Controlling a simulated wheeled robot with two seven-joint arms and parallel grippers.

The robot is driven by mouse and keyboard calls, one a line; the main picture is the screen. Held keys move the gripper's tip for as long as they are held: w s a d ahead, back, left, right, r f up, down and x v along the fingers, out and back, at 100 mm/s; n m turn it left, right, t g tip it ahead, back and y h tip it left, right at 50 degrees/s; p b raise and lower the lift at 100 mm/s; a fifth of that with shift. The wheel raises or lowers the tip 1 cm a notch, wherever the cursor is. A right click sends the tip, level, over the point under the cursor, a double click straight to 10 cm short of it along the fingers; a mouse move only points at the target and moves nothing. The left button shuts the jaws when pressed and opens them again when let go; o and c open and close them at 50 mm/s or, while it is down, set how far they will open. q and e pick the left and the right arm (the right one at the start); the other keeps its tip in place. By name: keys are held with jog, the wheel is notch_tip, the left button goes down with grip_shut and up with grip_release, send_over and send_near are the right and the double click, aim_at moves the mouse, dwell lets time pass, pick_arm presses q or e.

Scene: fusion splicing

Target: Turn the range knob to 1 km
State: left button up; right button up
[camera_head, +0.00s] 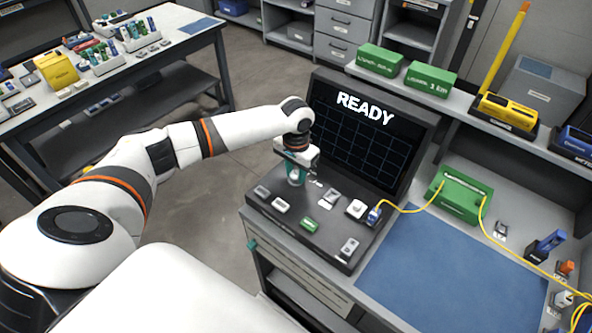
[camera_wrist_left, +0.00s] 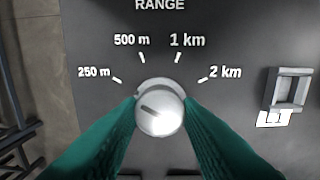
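The range knob (camera_wrist_left: 160,112) is a round pale knob in the left wrist view, with a dark line on its face slanting toward the upper left, on the 250 m side. The labels 250 m, 500 m, 1 km (camera_wrist_left: 187,41) and 2 km arc above it. My left gripper (camera_head: 295,174) is at the left end of the tester's panel in the head view. Its green fingers stand on both sides of the knob and appear to touch it. The tester's screen (camera_head: 358,130) reads READY. My right gripper is not in view.
Several small switches and buttons, including a green one (camera_head: 309,224), lie right of the knob on the panel. A yellow cable runs from a blue plug (camera_head: 374,215) to a green box (camera_head: 461,194). A blue mat (camera_head: 450,275) is clear.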

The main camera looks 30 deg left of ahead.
pick_arm(q)
jog(key=shift+r, duration=0.1)
jog(key=shift+r+m+p, duration=0.1)
jog(key=shift+m+p, duration=0.6)
jog(key=shift+p, duration=0.15)
jog(key=m+p, duration=0.2)
jog(key=shift+m, duration=0.3)
jog(key=m+p, duration=0.2)
jog(key=m, duration=0.6)
jog(key=shift+p, duration=0.35)
jog(key=shift+w+m, duration=0.1)
jog(key=shift+m, duration=1.7)
jog(key=o, duration=1)
jog(key=shift+c, duration=0.2)
